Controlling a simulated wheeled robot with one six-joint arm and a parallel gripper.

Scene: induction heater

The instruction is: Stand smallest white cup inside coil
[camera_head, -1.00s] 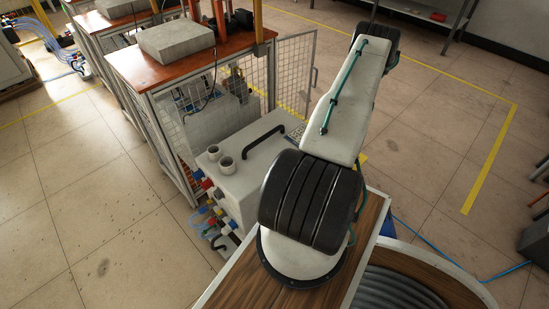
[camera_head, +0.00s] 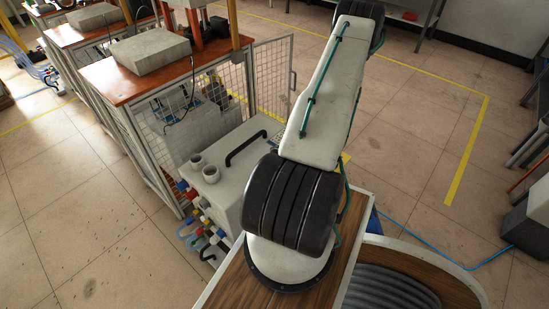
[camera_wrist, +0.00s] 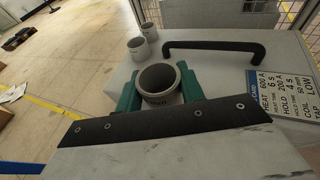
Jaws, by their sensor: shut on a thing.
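My gripper (camera_wrist: 160,88) has green fingers shut on a white cup (camera_wrist: 158,99), one finger on each side of it. The cup is upright, its open mouth toward the wrist camera. I cannot tell whether it touches the grey-white box below. Two other white cups stand on that box: one farther (camera_wrist: 150,31) and one nearer (camera_wrist: 138,48); in the head view they show near its left end (camera_head: 197,161) and (camera_head: 211,174). Relative cup sizes are hard to judge. In the head view my gripper and the held cup are hidden. I cannot make out the coil.
The box (camera_head: 240,180) has a black handle (camera_wrist: 215,46) and a printed label (camera_wrist: 278,92). Behind it stands a mesh-sided bench (camera_head: 165,65) with an open mesh door (camera_head: 273,75). Hoses and coloured fittings (camera_head: 196,210) are at the box's front.

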